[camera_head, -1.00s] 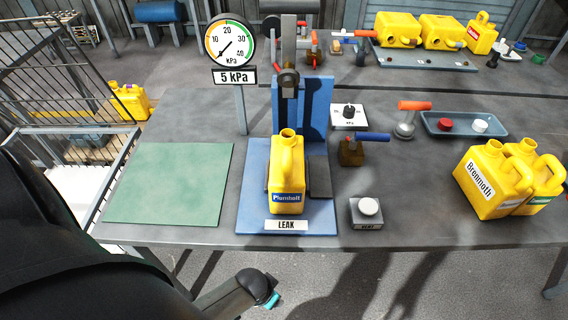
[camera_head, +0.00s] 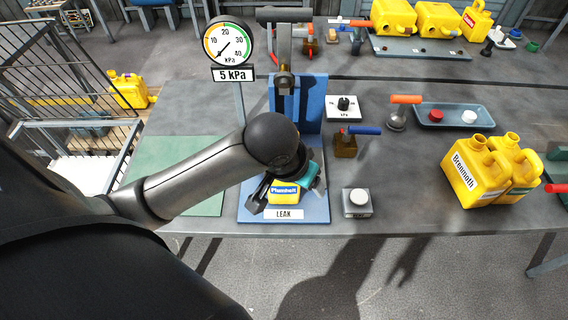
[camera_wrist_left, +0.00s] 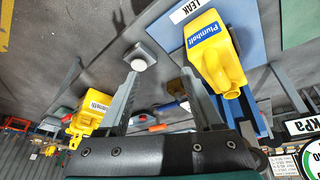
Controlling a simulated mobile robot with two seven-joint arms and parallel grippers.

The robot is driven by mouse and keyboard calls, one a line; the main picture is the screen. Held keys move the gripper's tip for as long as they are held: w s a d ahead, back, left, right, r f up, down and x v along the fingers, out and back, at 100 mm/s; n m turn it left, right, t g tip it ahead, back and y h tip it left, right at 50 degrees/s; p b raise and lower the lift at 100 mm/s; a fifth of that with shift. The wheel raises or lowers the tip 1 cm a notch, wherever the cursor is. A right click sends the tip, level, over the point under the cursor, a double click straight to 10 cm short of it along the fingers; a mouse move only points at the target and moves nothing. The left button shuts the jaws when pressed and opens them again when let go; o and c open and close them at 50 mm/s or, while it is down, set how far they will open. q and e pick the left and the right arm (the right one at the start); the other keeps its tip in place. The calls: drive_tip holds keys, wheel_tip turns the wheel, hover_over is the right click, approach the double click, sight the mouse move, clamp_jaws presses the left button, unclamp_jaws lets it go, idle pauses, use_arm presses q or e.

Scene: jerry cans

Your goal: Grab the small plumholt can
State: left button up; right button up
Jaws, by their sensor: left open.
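The small yellow Plumholt can (camera_head: 284,197) stands on the blue base of the LEAK stand (camera_head: 300,212). In the head view its upper part is hidden behind my left wrist and hand. My left gripper (camera_wrist_left: 160,82) is open and empty, low over the stand and close to the can. In the left wrist view the can (camera_wrist_left: 215,60) shows upright beside the right-hand finger, outside the gap between the fingers. I cannot tell whether that finger touches it. My right gripper is not in view.
A Brenmoth can (camera_head: 474,172) stands with another yellow can at the right. A vent button (camera_head: 357,202), a blue-handled valve (camera_head: 347,143) and the gauge (camera_head: 231,42) stand around the stand. A green mat (camera_head: 205,205) lies to the left.

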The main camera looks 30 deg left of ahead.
use_arm(q)
drive_tip(key=w+a+r+n+y, duration=0.35)
drive_tip(key=w+a+r, duration=0.3)
drive_tip(key=a, duration=0.35)
drive_tip(key=shift+n+h, duration=0.45)
drive_tip(key=x, duration=0.5)
drive_tip(key=b+x, duration=0.1)
drive_tip(key=x, duration=0.3)
drive_tip(key=b+x, duration=0.1)
drive_tip(key=x, duration=0.4)
drive_tip(key=shift+s+d+f, duration=0.1)
drive_tip(key=shift+s+f, duration=0.1)
drive_tip(key=shift+f, duration=0.3)
drive_tip(key=shift+c, duration=0.3)
clamp_jaws()
